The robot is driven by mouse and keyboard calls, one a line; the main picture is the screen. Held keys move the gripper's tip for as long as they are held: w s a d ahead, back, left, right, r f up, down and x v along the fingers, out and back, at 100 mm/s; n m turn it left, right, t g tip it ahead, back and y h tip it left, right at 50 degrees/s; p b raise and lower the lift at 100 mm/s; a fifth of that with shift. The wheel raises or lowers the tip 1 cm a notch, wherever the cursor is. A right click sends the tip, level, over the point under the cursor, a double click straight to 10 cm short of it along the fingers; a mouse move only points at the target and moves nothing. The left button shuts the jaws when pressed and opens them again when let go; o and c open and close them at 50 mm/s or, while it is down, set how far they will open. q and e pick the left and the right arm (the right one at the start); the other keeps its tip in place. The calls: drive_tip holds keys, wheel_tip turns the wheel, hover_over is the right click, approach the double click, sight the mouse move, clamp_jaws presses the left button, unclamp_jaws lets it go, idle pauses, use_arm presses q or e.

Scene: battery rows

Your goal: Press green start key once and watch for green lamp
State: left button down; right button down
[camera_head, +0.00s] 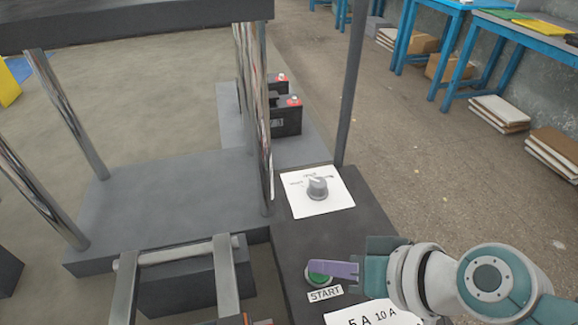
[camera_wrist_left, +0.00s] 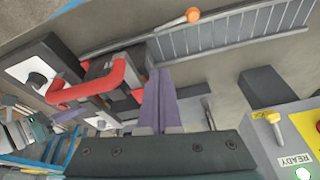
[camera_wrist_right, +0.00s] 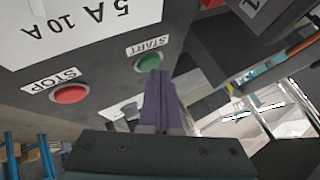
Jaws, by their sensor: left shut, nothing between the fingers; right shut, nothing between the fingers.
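The green start key (camera_head: 319,279) is on the dark panel above a START label (camera_head: 325,294). My right gripper (camera_head: 340,270), with purple fingers, is shut and empty, its tips at the key. In the right wrist view the green key (camera_wrist_right: 149,62) shows just beyond the fingertips (camera_wrist_right: 158,76); I cannot tell whether they touch or press it. My left gripper shows only in the left wrist view (camera_wrist_left: 158,75), shut and empty. A READY label (camera_wrist_left: 296,160) is at that view's lower right, with a pale round lamp (camera_wrist_left: 303,173) beside it, partly cut off. Whether it is lit green is unclear.
A red STOP button (camera_wrist_right: 70,94) is beside the start key. A grey rotary knob (camera_head: 318,187) is farther back on the panel. Chrome posts (camera_head: 85,155) stand at left. A red handle (camera_wrist_left: 100,88) and yellow-topped control (camera_wrist_left: 272,117) show in the left wrist view.

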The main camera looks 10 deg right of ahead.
sight(325, 279)
drive_tip(key=shift+f+b, duration=0.3)
drive_tip(key=shift+f, duration=0.15)
drive_tip(key=shift+r, duration=0.15)
idle(0.4)
drive_tip(key=shift+r+p, duration=0.7)
drive_tip(key=shift+p, duration=0.1)
wheel_tip(325, 279, up, 5)
drive_tip(key=p, duration=0.5)
drive_tip(key=shift+r, duration=0.1)
idle(0.4)
